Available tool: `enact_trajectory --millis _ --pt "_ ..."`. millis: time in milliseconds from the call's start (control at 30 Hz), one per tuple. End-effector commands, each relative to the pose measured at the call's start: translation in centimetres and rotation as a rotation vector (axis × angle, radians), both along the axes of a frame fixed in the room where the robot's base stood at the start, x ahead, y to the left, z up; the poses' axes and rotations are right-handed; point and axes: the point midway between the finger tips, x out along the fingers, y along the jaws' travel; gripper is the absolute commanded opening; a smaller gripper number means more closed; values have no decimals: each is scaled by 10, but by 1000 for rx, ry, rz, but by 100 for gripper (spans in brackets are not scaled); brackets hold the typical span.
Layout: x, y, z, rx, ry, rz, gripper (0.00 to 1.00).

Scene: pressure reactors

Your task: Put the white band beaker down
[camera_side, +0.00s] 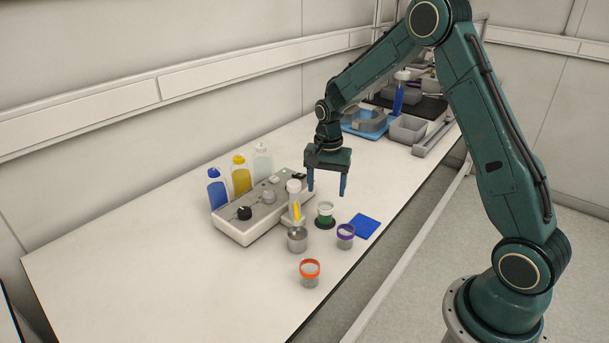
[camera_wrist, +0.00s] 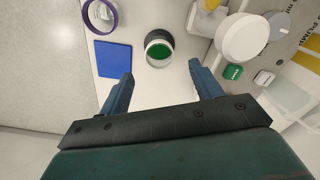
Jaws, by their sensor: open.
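A purple-banded beaker (camera_side: 345,236) and a blue square mat (camera_side: 364,226) are close by on the right. An orange-banded beaker (camera_side: 310,273) stands nearer the front. A grey control unit (camera_side: 250,215) with a metal vessel (camera_side: 297,240) is left; bottles (camera_side: 242,175) stand behind it.

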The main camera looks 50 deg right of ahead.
Motion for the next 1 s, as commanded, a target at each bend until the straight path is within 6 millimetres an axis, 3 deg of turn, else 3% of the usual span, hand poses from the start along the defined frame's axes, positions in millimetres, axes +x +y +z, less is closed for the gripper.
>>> enact_trajectory --millis 200,667,1000 --pt "0 0 -27 1 1 0 64" --pt "-1 0 -40 1 1 0 64" --pt "-2 1 -77 0 2 0 64"
